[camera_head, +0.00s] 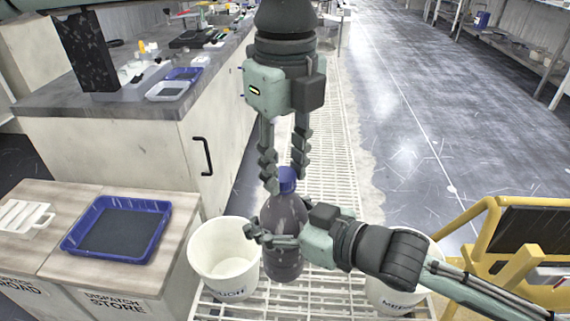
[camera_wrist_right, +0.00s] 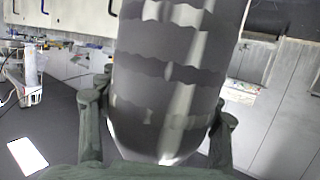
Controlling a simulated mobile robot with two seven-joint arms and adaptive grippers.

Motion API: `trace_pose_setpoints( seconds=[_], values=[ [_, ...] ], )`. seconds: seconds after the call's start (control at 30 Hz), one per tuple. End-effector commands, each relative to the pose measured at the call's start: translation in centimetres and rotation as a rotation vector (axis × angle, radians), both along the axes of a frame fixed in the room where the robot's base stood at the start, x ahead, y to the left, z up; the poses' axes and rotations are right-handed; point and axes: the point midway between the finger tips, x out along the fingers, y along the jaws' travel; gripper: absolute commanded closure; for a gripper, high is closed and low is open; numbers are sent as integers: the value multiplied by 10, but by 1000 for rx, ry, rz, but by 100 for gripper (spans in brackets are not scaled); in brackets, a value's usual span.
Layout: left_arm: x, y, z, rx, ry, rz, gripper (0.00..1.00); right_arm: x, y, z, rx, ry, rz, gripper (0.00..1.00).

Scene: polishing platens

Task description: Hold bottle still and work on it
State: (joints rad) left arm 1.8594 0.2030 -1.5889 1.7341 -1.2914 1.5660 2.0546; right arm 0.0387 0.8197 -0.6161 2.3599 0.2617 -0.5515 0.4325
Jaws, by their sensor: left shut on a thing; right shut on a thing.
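I cannot tell whether the bottle's base rests on anything.
White buckets stand left (camera_head: 222,250) and right (camera_head: 385,297) of the bottle, the right one mostly behind my arm. White grating (camera_head: 325,288) lies below. A blue tray (camera_head: 148,206) sits on the left cabinet. A yellow frame (camera_head: 478,218) stands at right.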

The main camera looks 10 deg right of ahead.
Motion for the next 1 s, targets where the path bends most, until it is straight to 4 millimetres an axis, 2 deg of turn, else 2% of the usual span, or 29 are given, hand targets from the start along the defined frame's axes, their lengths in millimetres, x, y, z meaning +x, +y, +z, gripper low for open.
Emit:
trace_pose_setpoints(
  seconds=[0.43, 1.0],
  values=[
    [0, 1, 2, 4, 0, -1, 100, 1, -1, 0, -1, 1, -3, 100],
    [0, 0, 21, 1, 0, -2, 100, 0, -1, 0, 0, 1, -1, 100]
  ],
)
